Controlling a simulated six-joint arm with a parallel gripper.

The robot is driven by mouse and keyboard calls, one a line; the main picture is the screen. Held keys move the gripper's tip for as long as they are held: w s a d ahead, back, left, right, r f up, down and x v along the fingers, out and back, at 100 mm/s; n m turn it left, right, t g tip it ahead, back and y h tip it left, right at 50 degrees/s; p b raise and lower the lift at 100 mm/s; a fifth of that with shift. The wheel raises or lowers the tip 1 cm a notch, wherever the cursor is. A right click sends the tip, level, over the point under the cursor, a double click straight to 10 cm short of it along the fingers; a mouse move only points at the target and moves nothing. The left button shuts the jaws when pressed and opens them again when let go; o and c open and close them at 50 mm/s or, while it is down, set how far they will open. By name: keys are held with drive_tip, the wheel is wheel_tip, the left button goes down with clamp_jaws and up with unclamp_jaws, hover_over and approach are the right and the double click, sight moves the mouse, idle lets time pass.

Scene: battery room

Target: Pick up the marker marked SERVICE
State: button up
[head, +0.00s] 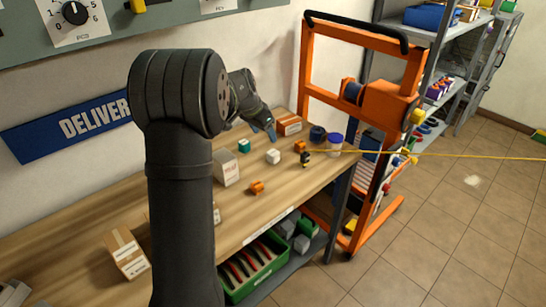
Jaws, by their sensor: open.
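I cannot pick out a marker that reads SERVICE; no lettering on the small things is legible here. My gripper (271,133) is small in the head view, above the back of the wooden bench (235,215), beside an orange-and-white box (289,125). Its fingers are partly hidden and look empty. Below it lie a white cube (273,156) and a teal cube (244,146). A small orange piece (257,188) lies nearer the front edge. Another orange piece (300,146) and a dark piece (305,159) lie to the right.
A white jar with a blue lid (335,144) and a dark blue round item (317,134) stand at the bench's right end. An orange frame (305,65) stands beyond. A yellow line (450,154) crosses rightward. Cartons (125,253) sit left. My arm hides part of the bench.

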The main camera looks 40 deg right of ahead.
sight(273, 152)
drive_tip(key=x, duration=0.8)
drive_tip(key=shift+f, duration=0.2)
drive_tip(key=shift+w+x, duration=0.15)
drive_tip(key=shift+x, duration=1.15)
drive_tip(key=shift+w+x, duration=0.1)
drive_tip(key=shift+x, duration=1.25)
drive_tip(key=c, duration=1.1)
drive_tip(key=shift+o, duration=0.2)
drive_tip(key=shift+r, duration=0.1)
